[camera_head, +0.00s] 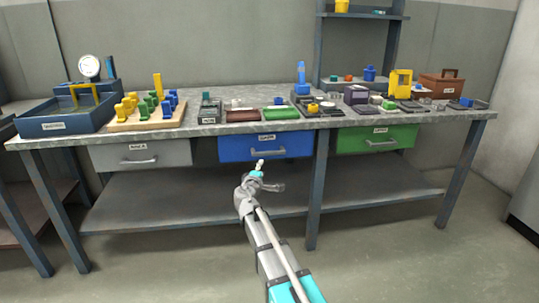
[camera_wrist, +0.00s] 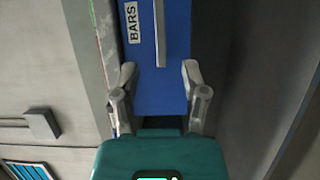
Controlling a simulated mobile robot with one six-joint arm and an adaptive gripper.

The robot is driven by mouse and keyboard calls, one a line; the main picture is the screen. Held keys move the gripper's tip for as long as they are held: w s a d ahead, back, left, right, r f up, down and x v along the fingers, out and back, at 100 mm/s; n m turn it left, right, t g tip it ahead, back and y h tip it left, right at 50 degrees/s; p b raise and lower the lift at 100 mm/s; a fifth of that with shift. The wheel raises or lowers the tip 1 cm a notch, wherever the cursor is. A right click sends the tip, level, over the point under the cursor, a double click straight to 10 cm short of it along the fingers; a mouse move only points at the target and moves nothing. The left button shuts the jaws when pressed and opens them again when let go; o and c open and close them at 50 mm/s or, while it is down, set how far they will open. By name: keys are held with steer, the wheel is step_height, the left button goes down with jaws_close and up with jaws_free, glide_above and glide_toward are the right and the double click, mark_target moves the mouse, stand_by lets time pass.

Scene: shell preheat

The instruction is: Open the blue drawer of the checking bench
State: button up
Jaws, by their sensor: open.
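The blue drawer (camera_head: 240,149) is closed under the middle of the checking bench (camera_head: 215,130). It has a grey bar handle (camera_head: 268,152) and a white label. In the wrist view the blue drawer (camera_wrist: 177,95) fills the middle, its label reads BARS, and its handle (camera_wrist: 160,35) runs up the picture. My gripper (camera_wrist: 159,72) is open and empty. Its two fingers point at the drawer front, either side of the handle's line, with the visible handle end just beyond the tips. In the head view my gripper is small, just below the drawer; its finger gap is unclear.
A grey drawer (camera_head: 141,154) is on the left and a green drawer (camera_head: 377,139) on the right, both closed. A bench leg (camera_head: 316,190) stands just right of the blue drawer. A lower shelf (camera_head: 180,200) runs beneath. The benchtop holds trays and weights.

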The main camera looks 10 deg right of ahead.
mark_target(269, 154)
steer(key=x, duration=1.3)
steer(key=shift+a, duration=0.1)
steer(key=shift+c, duration=0.3)
steer(key=shift+s, duration=0.1)
jaws_close()
